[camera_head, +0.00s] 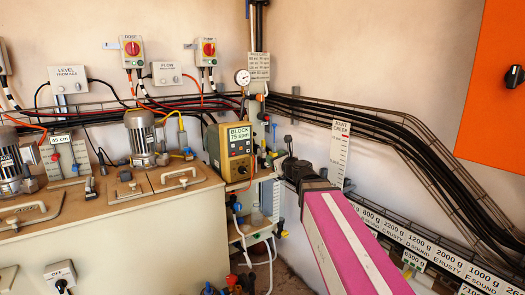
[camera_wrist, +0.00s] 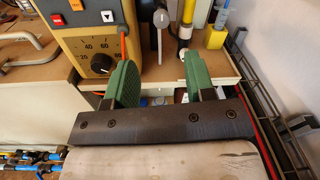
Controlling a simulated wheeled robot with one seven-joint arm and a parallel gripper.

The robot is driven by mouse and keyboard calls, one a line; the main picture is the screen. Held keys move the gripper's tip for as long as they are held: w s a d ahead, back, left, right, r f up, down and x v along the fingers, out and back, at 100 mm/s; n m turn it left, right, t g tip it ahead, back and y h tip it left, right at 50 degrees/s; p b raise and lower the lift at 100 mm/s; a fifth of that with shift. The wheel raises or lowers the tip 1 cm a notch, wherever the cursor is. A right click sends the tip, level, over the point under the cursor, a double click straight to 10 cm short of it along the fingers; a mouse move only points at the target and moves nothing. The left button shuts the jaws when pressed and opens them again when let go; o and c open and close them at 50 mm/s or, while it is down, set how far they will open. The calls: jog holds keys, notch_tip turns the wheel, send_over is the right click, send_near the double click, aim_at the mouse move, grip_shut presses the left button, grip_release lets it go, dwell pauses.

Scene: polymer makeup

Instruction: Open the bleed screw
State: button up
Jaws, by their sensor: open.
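My gripper (camera_wrist: 160,75) is open in the wrist view, its two green pads apart with nothing held between them. It reaches toward the edge of a light shelf beside the yellow control box (camera_wrist: 90,50). A grey stem with a round head (camera_wrist: 161,20) stands beyond the gap between the pads. A yellow, black and white post (camera_wrist: 184,32) stands just right of it, close to the right pad. I cannot tell which fitting is the bleed screw. In the head view my dark gripper (camera_head: 287,152) is right of the control box (camera_head: 239,153), with its fingertips hard to make out.
A pressure gauge (camera_head: 242,77) is on the pipe above. Black cables in a wire tray (camera_head: 370,125) run along the right wall, and the tray (camera_wrist: 240,60) passes close to my gripper's right side. A bench with pump motors (camera_head: 142,135) is at left.

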aim_at(264, 150)
jog(key=shift+m, duration=0.3)
jog(key=x, duration=1.1)
jog(key=shift+d+r, duration=0.1)
jog(key=shift+r, duration=0.2)
grip_shut()
